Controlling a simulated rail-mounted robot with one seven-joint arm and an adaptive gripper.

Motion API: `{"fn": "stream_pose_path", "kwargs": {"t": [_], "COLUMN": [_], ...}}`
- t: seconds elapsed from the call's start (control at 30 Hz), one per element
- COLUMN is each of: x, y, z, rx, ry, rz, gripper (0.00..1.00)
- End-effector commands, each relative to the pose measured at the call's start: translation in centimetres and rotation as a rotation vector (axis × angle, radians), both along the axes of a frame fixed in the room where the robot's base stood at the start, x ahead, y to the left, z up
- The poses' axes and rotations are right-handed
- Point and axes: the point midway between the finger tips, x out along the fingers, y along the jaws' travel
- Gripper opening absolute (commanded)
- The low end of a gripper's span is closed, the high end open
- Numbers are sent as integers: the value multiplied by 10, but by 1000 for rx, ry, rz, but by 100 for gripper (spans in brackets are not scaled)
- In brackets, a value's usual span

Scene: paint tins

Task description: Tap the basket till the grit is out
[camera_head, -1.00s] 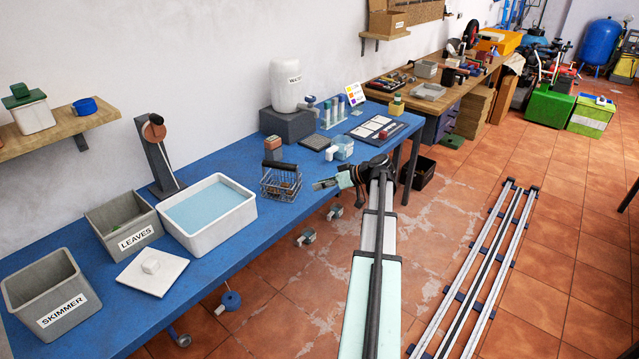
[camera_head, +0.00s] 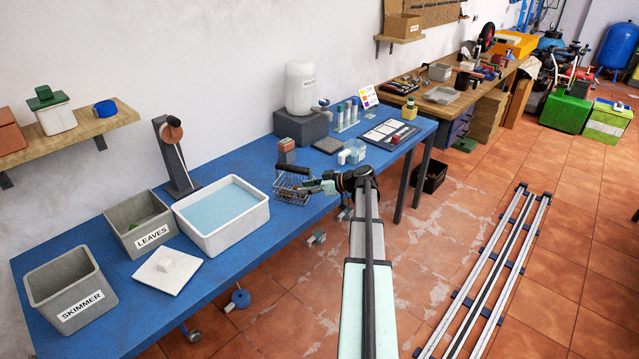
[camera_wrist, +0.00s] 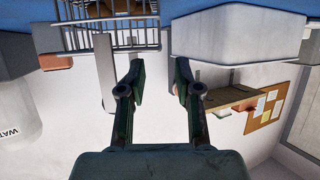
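The wire basket (camera_head: 289,190) stands on the blue table near its front edge, to the right of the water tub. Its wire side also shows at the top left of the wrist view (camera_wrist: 112,36), which is upside down. What lies inside it is too small to make out now. My gripper (camera_head: 312,186) is at the basket's right side, close to it; I cannot tell whether it touches. In the wrist view my gripper (camera_wrist: 160,80) has its two fingers apart with nothing between them.
A white tub of blue water (camera_head: 262,214) stands left of the basket. Further left are the LEAVES bin (camera_head: 150,239), a white slab (camera_head: 168,281) and the SKIMMER bin (camera_head: 80,309). A brown-and-grey block (camera_head: 286,150) stands behind the basket, near a white water container (camera_head: 300,88).

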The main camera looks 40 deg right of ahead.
Motion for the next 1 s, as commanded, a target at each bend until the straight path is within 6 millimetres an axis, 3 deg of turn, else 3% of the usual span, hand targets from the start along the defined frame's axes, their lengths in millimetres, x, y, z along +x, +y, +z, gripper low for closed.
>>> {"fn": "stream_pose_path", "kwargs": {"t": [0.4, 0.93, 0.97, 1.0], "x": [55, 67, 67, 67], "y": [28, 36, 36, 36], "z": [-24, -32, -32, -32], "rx": [2, 1, 1, 1], "ry": [0, 0, 0, 0], "rz": [1, 0, 0, 0], "gripper": [33, 33, 26, 12]}}
